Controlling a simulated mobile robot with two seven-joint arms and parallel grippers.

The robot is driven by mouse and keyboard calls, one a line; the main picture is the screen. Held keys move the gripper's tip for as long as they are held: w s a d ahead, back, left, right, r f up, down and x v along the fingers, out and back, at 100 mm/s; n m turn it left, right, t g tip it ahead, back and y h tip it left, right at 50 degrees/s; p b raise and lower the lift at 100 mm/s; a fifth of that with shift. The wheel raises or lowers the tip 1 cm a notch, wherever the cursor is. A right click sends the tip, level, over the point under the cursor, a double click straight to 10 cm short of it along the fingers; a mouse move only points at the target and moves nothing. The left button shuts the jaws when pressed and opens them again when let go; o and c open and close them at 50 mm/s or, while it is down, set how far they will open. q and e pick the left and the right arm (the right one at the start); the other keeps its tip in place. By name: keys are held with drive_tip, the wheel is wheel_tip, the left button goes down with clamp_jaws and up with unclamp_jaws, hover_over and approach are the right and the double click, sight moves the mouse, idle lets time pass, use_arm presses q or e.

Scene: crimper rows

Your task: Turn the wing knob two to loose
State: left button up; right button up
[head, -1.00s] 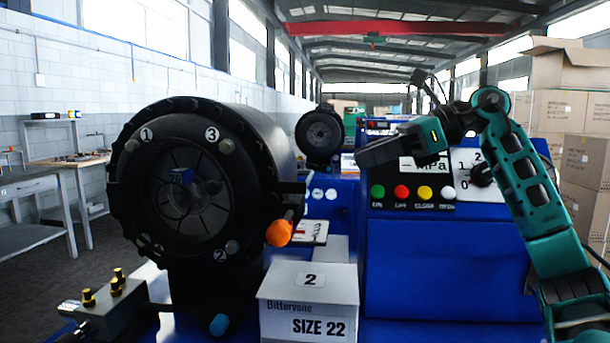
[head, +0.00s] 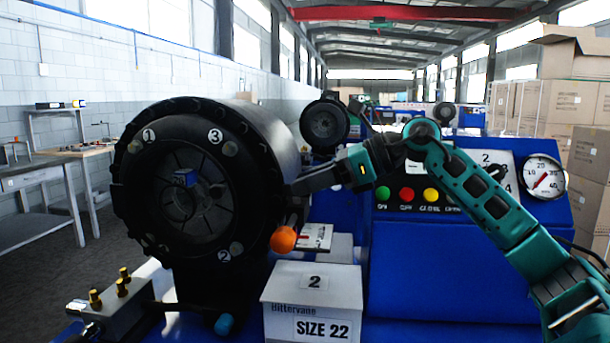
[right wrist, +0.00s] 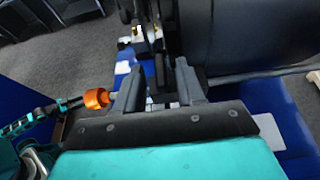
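Knob two (head: 237,248) is a small grey knob beside the label 2, at the lower right of the black crimper head's (head: 130,215) round face. It is too small to tell its wings or angle. My right gripper (head: 298,187) comes in from the right, beside the crimper's right flank, above and to the right of knob two and apart from it. In the right wrist view its two dark fingers (right wrist: 158,88) stand apart with nothing seen gripped between them. Knob two cannot be made out there. My left gripper is not in the head view.
An orange ball handle (head: 283,239) sticks out below my right gripper, right of knob two. A white SIZE 22 box (head: 312,300) stands in front. Brass fittings (head: 123,280) sit on a block at lower left. The blue control cabinet (head: 450,270) is at right.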

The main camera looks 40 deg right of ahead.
drive_tip(key=shift+w+a+f, duration=0.25)
drive_tip(key=shift+w+a, duration=0.05)
drive_tip(key=shift+w, duration=0.1)
drive_tip(key=shift+c, duration=0.2)
clamp_jaws()
